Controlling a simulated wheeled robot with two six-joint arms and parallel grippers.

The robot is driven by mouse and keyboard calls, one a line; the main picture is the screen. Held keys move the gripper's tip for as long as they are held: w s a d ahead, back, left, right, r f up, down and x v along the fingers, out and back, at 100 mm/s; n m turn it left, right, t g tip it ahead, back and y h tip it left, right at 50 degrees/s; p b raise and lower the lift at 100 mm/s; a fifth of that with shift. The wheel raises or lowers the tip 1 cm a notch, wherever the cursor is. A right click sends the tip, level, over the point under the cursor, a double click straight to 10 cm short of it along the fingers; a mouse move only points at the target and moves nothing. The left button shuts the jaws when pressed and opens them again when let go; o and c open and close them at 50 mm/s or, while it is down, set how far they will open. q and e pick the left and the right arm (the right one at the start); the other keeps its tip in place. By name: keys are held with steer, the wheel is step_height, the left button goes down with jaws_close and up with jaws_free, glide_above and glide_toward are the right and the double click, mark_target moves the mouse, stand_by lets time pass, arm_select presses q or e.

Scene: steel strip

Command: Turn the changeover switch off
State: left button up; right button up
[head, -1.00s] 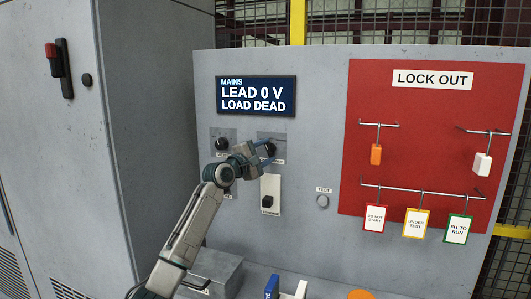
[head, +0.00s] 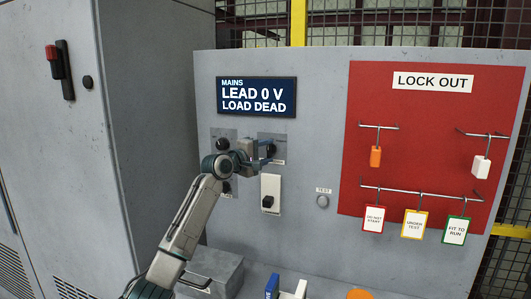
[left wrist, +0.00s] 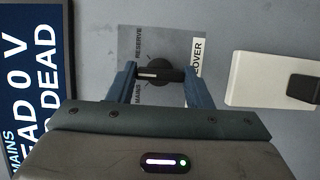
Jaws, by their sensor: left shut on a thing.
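The changeover switch (left wrist: 158,75) is a black knob with a bar handle on a grey plate marked RESERVE and MAINS. In the left wrist view a pale mark on its bar lies between the two words. My left gripper (head: 268,150) is shut on the knob, with one blue finger on each side of it. In the head view the gripper and wrist hide most of the knob. The dark display (head: 256,97) above reads MAINS, LEAD 0 V, LOAD DEAD. My right gripper is not in view.
Another black knob (head: 221,144) sits just left of my gripper. A white plate with a black switch (head: 268,202) is below it. A red LOCK OUT board (head: 435,120) with hooks and tags is at the right. A grey box (head: 222,272) stands below my arm.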

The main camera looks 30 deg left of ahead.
arm_select(q)
steer(key=o, duration=1)
steer(key=shift+s, duration=0.1)
steer(key=s+b, duration=0.1)
steer(key=s, duration=0.2)
steer(key=s+a+b, duration=0.1)
steer(key=s+b, duration=0.1)
steer(key=s, duration=0.2)
steer(key=s+b, duration=0.2)
steer(key=s, duration=0.1)
steer(key=shift+s+a, duration=0.25)
steer(key=shift+a, duration=0.1)
